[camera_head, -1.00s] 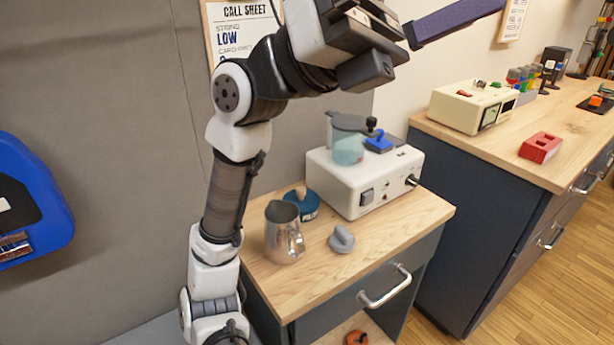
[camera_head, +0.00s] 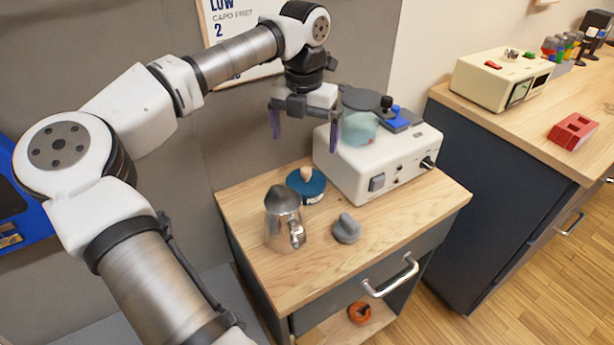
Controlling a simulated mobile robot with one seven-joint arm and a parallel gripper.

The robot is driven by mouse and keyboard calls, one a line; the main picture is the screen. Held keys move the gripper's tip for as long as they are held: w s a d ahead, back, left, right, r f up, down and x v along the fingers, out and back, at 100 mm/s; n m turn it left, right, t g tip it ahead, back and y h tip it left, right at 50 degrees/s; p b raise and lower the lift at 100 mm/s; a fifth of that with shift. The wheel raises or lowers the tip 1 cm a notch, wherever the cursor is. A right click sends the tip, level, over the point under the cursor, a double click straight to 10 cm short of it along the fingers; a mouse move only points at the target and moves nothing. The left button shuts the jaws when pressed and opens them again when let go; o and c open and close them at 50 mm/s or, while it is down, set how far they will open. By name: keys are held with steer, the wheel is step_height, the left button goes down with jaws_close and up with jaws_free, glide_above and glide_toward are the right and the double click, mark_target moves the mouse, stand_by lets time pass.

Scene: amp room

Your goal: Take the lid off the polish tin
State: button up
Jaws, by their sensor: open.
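The polish tin (camera_head: 310,190) is a low round blue tin on the small wooden-topped cabinet, behind the metal jug. A pale wooden knob (camera_head: 306,174) sticks up from its top, and I cannot make out the seam between lid and tin. My gripper (camera_head: 305,132) points down above the tin, with its two purple fingers spread apart and nothing between them. There is a clear gap between the fingertips and the knob. The jug hides a little of the tin's front left side.
A metal jug (camera_head: 285,225) and a grey knobbed piece (camera_head: 346,229) stand in front of the tin. A cream box (camera_head: 365,172) carrying a clear teal container (camera_head: 358,130) is close on the right. The cabinet top's front (camera_head: 300,275) is bare.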

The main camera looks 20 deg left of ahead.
glide_above(306, 170)
steer(key=f, duration=0.5)
steer(key=shift+s+f, duration=0.15)
steer(key=shift+s, duration=0.2)
steer(key=shift+w+f+p, duration=0.2)
steer(key=shift+f+p, duration=0.35)
steer(key=shift+f, duration=0.8)
steer(key=shift+w+f+p, duration=0.15)
steer(key=shift+f+p, duration=0.4)
steer(key=shift+f, duration=0.8)
steer(key=shift+c, duration=0.3)
steer(key=c, duration=0.8)
steer(key=shift+r, duration=0.1)
